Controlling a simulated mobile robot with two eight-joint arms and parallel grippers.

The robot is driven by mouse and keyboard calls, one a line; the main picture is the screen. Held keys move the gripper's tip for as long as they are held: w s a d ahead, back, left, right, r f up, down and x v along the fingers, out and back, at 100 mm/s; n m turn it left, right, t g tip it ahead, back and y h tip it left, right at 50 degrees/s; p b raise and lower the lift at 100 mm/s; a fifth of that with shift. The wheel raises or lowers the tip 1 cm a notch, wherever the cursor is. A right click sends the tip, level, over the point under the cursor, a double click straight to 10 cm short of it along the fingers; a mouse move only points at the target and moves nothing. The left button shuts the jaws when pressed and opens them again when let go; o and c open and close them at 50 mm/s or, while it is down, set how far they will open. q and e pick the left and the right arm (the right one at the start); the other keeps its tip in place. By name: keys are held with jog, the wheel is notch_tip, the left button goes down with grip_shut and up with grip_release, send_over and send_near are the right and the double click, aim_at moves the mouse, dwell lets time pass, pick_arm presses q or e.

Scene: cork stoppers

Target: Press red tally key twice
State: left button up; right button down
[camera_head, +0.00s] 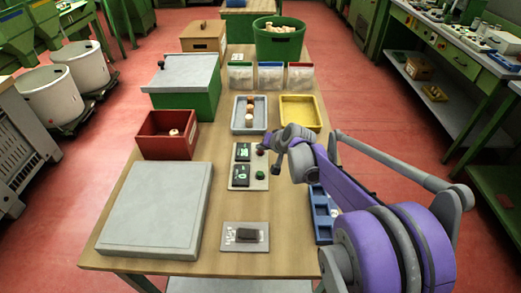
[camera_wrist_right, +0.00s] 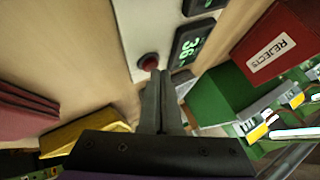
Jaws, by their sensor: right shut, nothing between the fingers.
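The red tally key (camera_wrist_right: 149,61) is a small round red button on a pale plate (camera_wrist_right: 143,20), seen in the wrist view beside a dark display (camera_wrist_right: 190,42) with lit green digits. My right gripper (camera_wrist_right: 159,75) is shut and empty. Its fingertips are right at the near edge of the key; I cannot tell whether they touch it. In the head view the right gripper (camera_head: 266,141) hangs over the tally plate (camera_head: 241,184) and hides most of the red key. A green key (camera_head: 261,175) sits nearer on the same unit. My left gripper is not in view.
A red bin (camera_head: 168,138) stands left of the tally unit. A grey tray (camera_head: 249,128) with corks and a yellow tray (camera_head: 300,112) lie behind it. A blue tray (camera_head: 322,215) is at the right edge. A grey slab (camera_head: 158,210) fills the front left.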

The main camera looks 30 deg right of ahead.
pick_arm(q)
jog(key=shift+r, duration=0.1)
pick_arm(e)
jog(key=shift+r, duration=0.1)
pick_arm(q)
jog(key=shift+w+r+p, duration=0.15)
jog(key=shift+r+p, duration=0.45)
jog(key=shift+p, duration=0.05)
pick_arm(e)
jog(key=shift+r, duration=0.75)
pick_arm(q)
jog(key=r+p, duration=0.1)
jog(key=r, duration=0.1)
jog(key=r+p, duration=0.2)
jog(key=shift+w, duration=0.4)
pick_arm(e)
notch_tip(320, 180, up, 5)
jog(key=shift+f, duration=0.1)
dwell(1.2)
